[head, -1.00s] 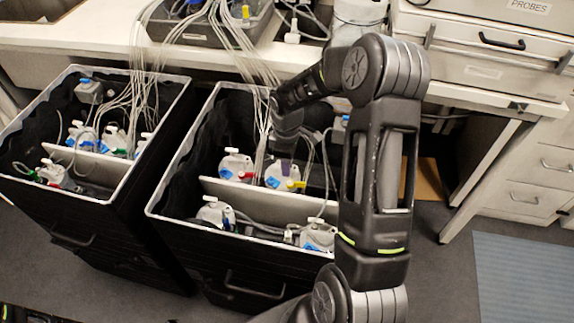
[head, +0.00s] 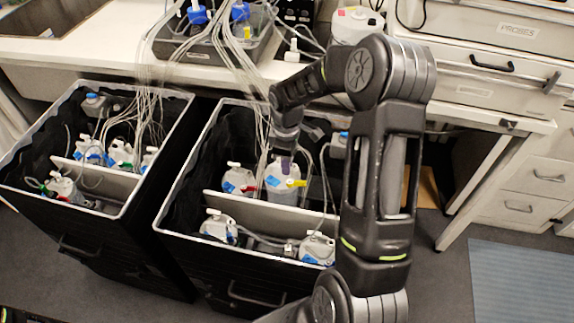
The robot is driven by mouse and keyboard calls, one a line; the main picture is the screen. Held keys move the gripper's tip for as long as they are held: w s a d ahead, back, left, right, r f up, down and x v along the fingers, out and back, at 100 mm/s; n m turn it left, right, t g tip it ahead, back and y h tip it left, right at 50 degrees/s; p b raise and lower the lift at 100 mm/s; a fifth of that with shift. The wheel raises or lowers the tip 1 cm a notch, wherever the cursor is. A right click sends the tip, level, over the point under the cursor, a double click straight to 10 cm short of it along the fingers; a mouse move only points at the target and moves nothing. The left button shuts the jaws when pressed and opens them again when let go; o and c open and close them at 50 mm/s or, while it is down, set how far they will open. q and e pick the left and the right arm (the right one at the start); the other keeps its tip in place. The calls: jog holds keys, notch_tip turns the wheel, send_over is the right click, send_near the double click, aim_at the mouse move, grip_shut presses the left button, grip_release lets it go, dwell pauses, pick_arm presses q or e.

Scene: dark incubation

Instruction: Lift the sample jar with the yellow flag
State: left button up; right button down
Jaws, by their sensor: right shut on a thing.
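The white sample jar with the yellow flag (head: 283,192) is in the rear compartment of the right black bin, upright, with blue patches on its body. Its yellow flag (head: 297,183) sticks out to the right. My right gripper (head: 286,163) reaches down from above and is shut on the top of this jar. The fingers are small and partly hidden by the wrist. The jar stands a little higher than the red-flagged jar (head: 238,181) to its left; its base is hidden behind the divider.
The right bin (head: 170,208) has a pale divider (head: 250,212), with two more jars in front. Cables hang close around the gripper. The left bin (head: 60,228) holds several jars. A counter with a grey tray (head: 215,48) lies behind.

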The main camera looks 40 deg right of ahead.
notch_tip(320, 180, up, 5)
jog(key=p, duration=0.2)
jog(key=shift+w+f+p, duration=0.1)
jog(key=shift+f+p, duration=0.1)
jog(key=shift+p, duration=0.15)
notch_tip(320, 180, up, 21)
jog(key=p, duration=1)
dwell(0.5)
